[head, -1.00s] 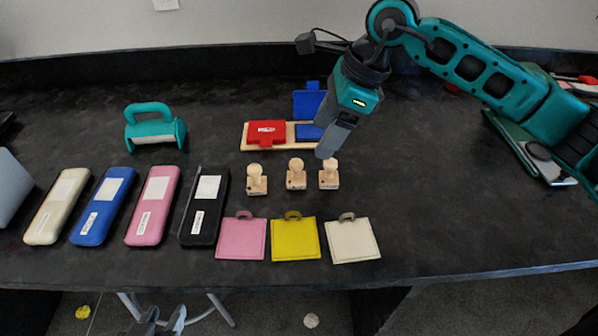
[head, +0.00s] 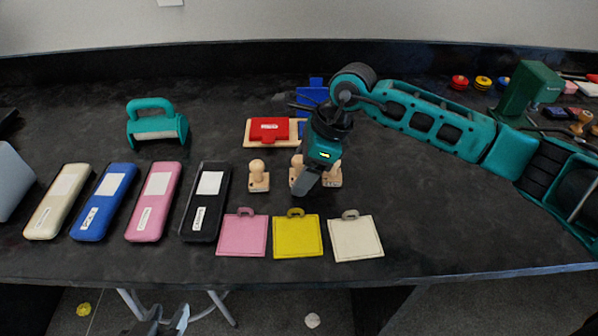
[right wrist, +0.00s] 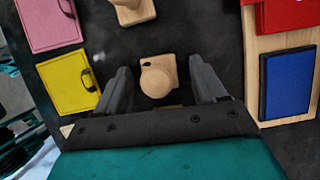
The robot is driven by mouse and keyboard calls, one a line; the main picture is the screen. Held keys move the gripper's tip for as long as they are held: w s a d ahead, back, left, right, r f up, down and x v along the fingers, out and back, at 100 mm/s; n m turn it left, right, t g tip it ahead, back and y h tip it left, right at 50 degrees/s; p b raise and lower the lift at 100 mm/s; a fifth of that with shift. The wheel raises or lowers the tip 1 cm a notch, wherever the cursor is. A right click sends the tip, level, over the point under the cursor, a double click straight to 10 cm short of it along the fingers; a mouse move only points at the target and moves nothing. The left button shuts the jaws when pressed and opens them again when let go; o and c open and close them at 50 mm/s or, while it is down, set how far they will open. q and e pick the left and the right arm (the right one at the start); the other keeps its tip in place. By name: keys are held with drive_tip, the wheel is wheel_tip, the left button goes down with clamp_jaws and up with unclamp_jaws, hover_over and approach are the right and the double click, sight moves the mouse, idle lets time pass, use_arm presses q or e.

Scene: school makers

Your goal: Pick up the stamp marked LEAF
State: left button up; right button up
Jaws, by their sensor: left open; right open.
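Three wooden stamps stand upright in a row: the left stamp (head: 258,178), the middle stamp (head: 295,172) and the right stamp (head: 334,178). My right gripper (head: 306,183) hangs over the middle and right stamps and partly hides both. In the right wrist view it is open (right wrist: 162,80), with the middle stamp's round knob (right wrist: 157,80) between its fingers, apart from both. The left stamp (right wrist: 132,10) shows at that view's top edge. I cannot read the markings, so which stamp is LEAF is unclear. My left gripper (head: 160,322) is open and empty, low at the table's front.
Pink (head: 242,236), yellow (head: 297,237) and white (head: 356,239) tags lie in front of the stamps. Behind stands a wooden tray (head: 251,142) with red and blue ink pads. Several long cases lie at the left. The table right of the white tag is clear.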

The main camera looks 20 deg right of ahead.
drive_tip(key=shift+c, duration=0.5)
drive_tip(key=c, duration=1)
drive_tip(key=shift+r, duration=0.15)
drive_tip(key=shift+c, duration=0.2)
